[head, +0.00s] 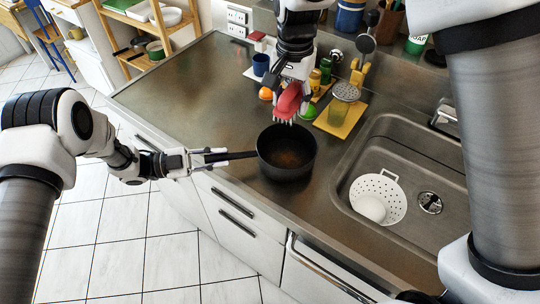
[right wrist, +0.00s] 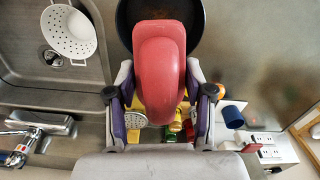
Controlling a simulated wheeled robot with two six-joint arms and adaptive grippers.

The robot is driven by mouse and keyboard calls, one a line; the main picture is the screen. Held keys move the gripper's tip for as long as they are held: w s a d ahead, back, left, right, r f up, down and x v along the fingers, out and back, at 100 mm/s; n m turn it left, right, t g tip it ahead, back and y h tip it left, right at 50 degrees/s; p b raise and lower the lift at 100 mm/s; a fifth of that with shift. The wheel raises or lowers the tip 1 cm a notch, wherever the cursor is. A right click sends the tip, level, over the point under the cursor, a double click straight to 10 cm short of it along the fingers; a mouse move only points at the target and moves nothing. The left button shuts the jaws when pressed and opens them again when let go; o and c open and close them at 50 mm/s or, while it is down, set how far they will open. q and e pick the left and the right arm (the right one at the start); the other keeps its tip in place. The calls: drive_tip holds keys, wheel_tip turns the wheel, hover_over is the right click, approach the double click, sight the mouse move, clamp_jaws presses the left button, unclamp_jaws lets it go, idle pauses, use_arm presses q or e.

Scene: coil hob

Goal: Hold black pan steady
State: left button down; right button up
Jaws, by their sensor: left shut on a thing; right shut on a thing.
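The black pan (head: 287,160) sits upright on the metal counter, left of the sink, with a brownish patch on its inside bottom. Its handle points left, and my left gripper (head: 207,157) is shut on that handle. My right gripper (head: 290,88) is shut on a red-handled brush (head: 288,103) and holds it above the pan's far rim. In the right wrist view the red handle (right wrist: 160,68) fills the space between the fingers and covers part of the pan (right wrist: 133,14). Whether the bristles touch the pan, I cannot tell.
The sink (head: 405,150) lies to the right, with a white colander (head: 384,192) in it. Behind the pan stand a yellow board (head: 340,118), a blue mug (head: 261,64), an orange (head: 265,93) and several jars. The counter left of the pan is clear.

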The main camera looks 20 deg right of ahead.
drive_tip(key=shift+f, duration=0.1)
hover_over(285, 158)
wheel_tip(285, 158, down, 15)
drive_tip(key=shift+s+d+f, duration=0.1)
drive_tip(key=shift+f, duration=0.05)
idle(0.9)
drive_tip(key=shift+f, duration=0.95)
idle(0.4)
